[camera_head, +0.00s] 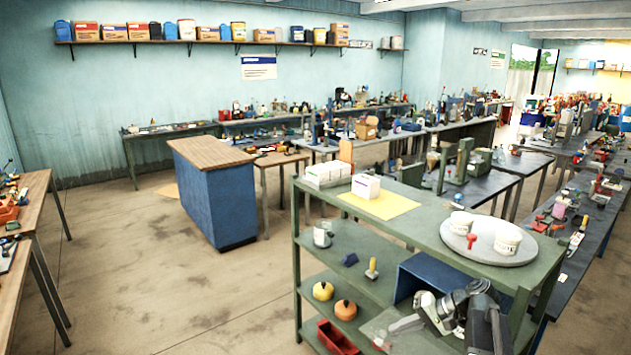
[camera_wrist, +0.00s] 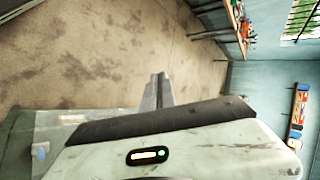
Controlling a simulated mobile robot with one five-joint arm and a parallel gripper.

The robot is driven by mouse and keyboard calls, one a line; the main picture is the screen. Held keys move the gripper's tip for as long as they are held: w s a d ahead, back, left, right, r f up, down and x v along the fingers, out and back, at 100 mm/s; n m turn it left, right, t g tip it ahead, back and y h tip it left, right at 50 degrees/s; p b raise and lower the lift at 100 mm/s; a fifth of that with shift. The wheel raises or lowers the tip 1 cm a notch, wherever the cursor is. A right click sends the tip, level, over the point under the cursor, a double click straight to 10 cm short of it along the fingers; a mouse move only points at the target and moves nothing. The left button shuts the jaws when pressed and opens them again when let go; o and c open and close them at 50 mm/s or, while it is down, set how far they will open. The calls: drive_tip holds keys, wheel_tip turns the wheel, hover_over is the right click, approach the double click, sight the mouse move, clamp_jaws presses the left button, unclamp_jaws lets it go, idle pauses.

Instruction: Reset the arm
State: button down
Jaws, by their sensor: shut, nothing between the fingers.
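My gripper (camera_head: 408,324) shows at the lower right of the head view, at the end of my folded arm, beside the green shelf unit (camera_head: 400,222). Its fingers point left and look closed together, with nothing between them. In the wrist view the two grey fingers of my gripper (camera_wrist: 158,92) lie side by side above the pale gripper body, against the bare floor. The wrist view is turned on its side.
The shelf unit carries a round grey tray (camera_head: 490,254) with white tubs, white boxes (camera_head: 366,186) on a yellow sheet, and a blue bin (camera_head: 420,278). A red bin (camera_head: 336,338) sits low. A blue cabinet (camera_head: 218,200) stands behind. Open floor (camera_head: 130,270) lies left.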

drive_tip(key=s+a+f+n+g+h+b, duration=0.2)
drive_tip(key=s+a+f, duration=0.2)
drive_tip(key=a+f, duration=0.3)
drive_tip(key=s+a+f+n+g+h+b, duration=0.1)
drive_tip(key=s+a+f+n+h+b, duration=0.15)
drive_tip(key=a+f, duration=0.45)
drive_tip(key=s+d+h, duration=0.3)
drive_tip(key=d+h, duration=0.2)
drive_tip(key=shift+d+f, duration=0.2)
drive_tip(key=shift+f, duration=0.05)
